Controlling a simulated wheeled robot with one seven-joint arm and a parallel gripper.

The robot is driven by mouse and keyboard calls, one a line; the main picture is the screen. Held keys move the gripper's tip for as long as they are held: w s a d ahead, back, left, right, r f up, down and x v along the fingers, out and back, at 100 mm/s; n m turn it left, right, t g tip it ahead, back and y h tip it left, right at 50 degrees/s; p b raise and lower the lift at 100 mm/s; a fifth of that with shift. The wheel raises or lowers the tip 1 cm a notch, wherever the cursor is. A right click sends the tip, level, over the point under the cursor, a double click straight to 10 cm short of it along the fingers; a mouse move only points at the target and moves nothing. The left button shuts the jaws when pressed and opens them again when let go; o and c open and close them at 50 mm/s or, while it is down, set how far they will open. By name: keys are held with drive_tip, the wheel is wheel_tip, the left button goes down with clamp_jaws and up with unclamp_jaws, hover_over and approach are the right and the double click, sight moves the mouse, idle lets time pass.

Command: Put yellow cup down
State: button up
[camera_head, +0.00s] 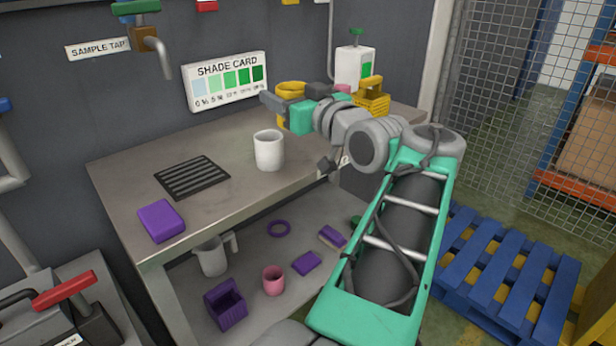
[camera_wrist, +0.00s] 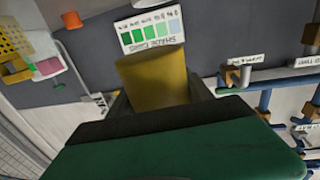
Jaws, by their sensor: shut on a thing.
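The yellow cup (camera_head: 291,91) is at the back of the grey bench, below and right of the shade card, partly hidden by my gripper (camera_head: 283,104). In the wrist view the yellow cup (camera_wrist: 154,78) sits between my fingers, and my gripper (camera_wrist: 158,98) is shut on it. I cannot tell whether its base touches the bench. A white cup (camera_head: 268,150) stands upright on the bench, in front of my gripper and apart from it.
The bench (camera_head: 225,199) also bears a black drain grate (camera_head: 192,177), a purple block (camera_head: 161,221), a yellow basket (camera_head: 371,98) and a white bottle (camera_head: 354,67). The shade card (camera_head: 226,81) is on the wall. Bare bench lies between grate and white cup.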

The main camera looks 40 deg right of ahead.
drive_tip(key=shift+s+d+f+h, duration=0.1)
drive_tip(key=shift+s+d+h, duration=0.2)
drive_tip(key=shift+s+h, duration=0.15)
drive_tip(key=shift+s+d+r, duration=0.1)
drive_tip(key=shift+s+r, duration=0.1)
drive_tip(key=shift+r, duration=0.15)
drive_tip(key=shift+m, duration=0.3)
drive_tip(key=w+d+f+b, duration=0.1)
drive_tip(key=w+d+f, duration=0.3)
drive_tip(key=d+f, duration=0.1)
drive_tip(key=w+d+f+b, duration=0.2)
drive_tip(key=w+d+f, duration=0.2)
drive_tip(key=w+d, duration=0.1)
drive_tip(key=shift+f, duration=0.35)
drive_tip(key=f, duration=0.1)
drive_tip(key=f+b, duration=0.1)
drive_tip(key=shift+w+d+f, duration=0.1)
drive_tip(key=shift+w+f, duration=0.1)
drive_tip(key=shift+f, duration=0.3)
